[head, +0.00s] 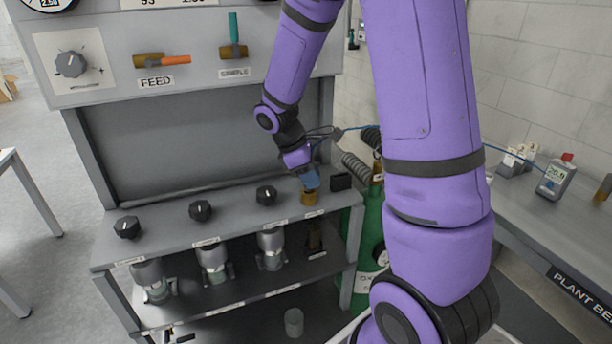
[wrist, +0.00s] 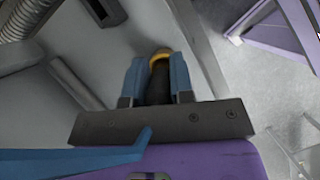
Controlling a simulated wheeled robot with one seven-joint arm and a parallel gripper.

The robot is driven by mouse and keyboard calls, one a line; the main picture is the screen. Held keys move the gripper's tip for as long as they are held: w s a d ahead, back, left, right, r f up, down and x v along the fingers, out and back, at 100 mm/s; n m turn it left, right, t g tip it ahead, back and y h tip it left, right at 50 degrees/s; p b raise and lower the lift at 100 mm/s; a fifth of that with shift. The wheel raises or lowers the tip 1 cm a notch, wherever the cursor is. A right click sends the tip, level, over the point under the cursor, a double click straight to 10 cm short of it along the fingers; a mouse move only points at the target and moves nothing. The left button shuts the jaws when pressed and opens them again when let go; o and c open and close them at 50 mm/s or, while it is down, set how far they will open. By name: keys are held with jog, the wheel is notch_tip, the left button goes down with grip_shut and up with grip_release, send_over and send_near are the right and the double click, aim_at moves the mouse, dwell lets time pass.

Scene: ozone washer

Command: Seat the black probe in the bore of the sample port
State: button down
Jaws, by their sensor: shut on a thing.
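The brass sample port (head: 309,198) stands near the right end of the grey bench shelf. My gripper (head: 310,181), with blue fingers, is right above it and points down. In the wrist view, my gripper (wrist: 158,66) is shut on the black probe (wrist: 158,84), which sits between the two blue fingers. The brass rim of the port (wrist: 160,54) shows just beyond the probe's far end. The probe is lined up roughly with the port. The fingers hide the probe in the head view, and I cannot tell whether its tip is inside the bore.
A small black block (head: 341,181) sits close to the right of the port. Several black knobs (head: 266,195) line the shelf to the left. A green gas cylinder (head: 370,240) stands right of the bench. A thin blue cable (head: 510,152) runs off to the right.

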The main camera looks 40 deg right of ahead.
jog(key=shift+f, duration=0.45)
jog(key=c, duration=1)
grip_release()
jog(key=shift+r, duration=0.1)
jog(key=shift+r, duration=0.3)
jog(key=v, duration=0.8)
jog(key=shift+s+a+r+m+t+y, duration=0.65)
jog(key=shift+s+a+r+m+t, duration=1.3)
jog(key=shift+s, duration=1.4)
jog(key=shift+s+a+r+m+t+y, duration=0.6)
jog(key=shift+s+a+r+m+t, duration=0.65)
jog(key=shift+s+r, duration=1.75)
jog(key=shift+s+a+r+m+t+y, duration=0.9)
jog(key=shift+s+r+m, duration=1.05)
jog(key=shift+s, duration=1.8)
